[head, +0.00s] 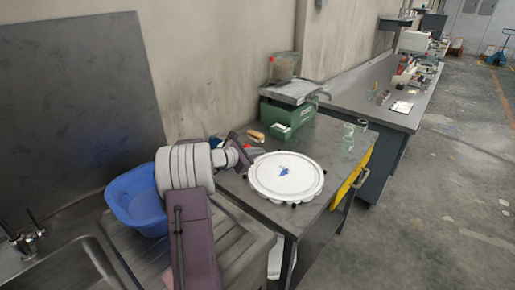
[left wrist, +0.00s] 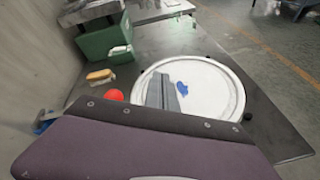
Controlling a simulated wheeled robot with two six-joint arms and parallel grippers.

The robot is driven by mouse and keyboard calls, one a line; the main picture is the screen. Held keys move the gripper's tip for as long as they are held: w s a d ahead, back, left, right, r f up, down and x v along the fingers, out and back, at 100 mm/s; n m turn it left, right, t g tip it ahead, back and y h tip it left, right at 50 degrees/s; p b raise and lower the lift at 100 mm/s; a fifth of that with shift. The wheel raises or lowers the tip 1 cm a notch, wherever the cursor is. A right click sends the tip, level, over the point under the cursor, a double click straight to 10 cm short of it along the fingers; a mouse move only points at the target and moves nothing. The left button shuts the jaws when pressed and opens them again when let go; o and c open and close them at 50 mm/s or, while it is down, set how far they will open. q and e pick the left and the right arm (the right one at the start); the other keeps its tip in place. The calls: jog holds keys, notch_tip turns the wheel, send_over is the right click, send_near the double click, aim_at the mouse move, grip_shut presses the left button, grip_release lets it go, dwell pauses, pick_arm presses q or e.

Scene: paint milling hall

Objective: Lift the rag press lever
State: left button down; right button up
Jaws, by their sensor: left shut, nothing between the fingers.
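I cannot clearly make out a rag press lever. A red ball (left wrist: 113,95), perhaps a knob, shows just beyond my gripper in the left wrist view; its red also shows in the head view (head: 257,152). Whatever carries it is hidden behind the gripper. My left gripper (head: 241,151) is over the back left part of the steel table, left of a white round disc with a blue patch (head: 286,177). Its grey fingers (left wrist: 162,93) are shut and empty, and overlap the disc in the left wrist view. My right gripper is out of view.
A green scale-like unit (head: 285,115) with a grey top and a container stands at the table's back. A tan-handled item (head: 254,135) lies before it. Small glassware (head: 348,135) stands at the right. A blue basin (head: 138,200) sits left of my arm by the sink.

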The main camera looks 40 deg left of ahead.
pick_arm(q)
jog(key=s+a+f+n+y, duration=0.3)
jog(key=s+a, duration=0.4)
jog(key=a, duration=0.3)
jog(key=x, duration=0.7)
jog(key=p+x, duration=0.1)
jog(key=x, duration=0.3)
jog(key=shift+s+f, duration=0.15)
jog(key=shift+f, duration=0.15)
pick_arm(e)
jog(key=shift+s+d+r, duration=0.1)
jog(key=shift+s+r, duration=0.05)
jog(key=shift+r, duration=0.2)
pick_arm(q)
jog(key=shift+r, duration=0.1)
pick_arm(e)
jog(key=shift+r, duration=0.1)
